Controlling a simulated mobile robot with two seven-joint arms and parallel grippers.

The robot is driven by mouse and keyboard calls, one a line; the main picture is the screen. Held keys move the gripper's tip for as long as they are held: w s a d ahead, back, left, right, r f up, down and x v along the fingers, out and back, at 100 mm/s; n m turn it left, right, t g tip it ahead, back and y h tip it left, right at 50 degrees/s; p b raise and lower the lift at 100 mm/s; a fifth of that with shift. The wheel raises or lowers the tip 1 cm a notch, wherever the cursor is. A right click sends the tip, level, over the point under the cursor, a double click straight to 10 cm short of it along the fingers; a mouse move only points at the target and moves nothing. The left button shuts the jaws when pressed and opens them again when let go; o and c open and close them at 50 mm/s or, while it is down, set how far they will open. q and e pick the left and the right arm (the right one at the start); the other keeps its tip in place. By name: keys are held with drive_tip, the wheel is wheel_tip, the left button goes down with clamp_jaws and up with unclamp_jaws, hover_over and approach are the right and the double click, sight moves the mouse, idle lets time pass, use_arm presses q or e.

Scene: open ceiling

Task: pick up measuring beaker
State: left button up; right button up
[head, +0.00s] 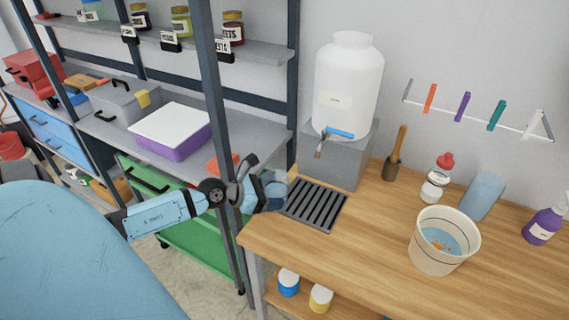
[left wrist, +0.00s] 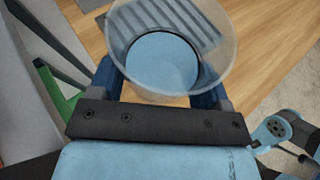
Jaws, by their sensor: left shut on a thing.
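The measuring beaker is a clear, round, open-topped vessel with a light-blue bottom or contents; I cannot tell which. It fills the upper middle of the left wrist view (left wrist: 168,62). My left gripper (left wrist: 165,95) is shut on it, with a dark blue finger at each side. In the head view my left gripper (head: 260,190) is beside the left end of the wooden counter, close to the drain grate. The beaker (head: 277,180) shows there only in part at the fingers, partly hidden by them. My right gripper is not in view.
The black drain grate (head: 314,204) lies on the wooden counter (head: 350,243) below a white water tank (head: 347,80) with a blue tap. A bucket (head: 441,247), a red-capped bottle (head: 436,180) and a blue cylinder (head: 483,194) stand right. A dark shelf post (head: 222,130) is close to my arm.

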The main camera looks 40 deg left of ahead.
use_arm(q)
drive_tip(key=s, duration=0.1)
drive_tip(key=s+a, duration=0.1)
drive_tip(key=s+b, duration=0.1)
drive_tip(key=s, duration=0.1)
drive_tip(key=shift+a+f, duration=0.1)
drive_tip(key=shift+a, duration=0.3)
drive_tip(key=shift+s+a, duration=0.35)
drive_tip(key=shift+s, duration=0.35)
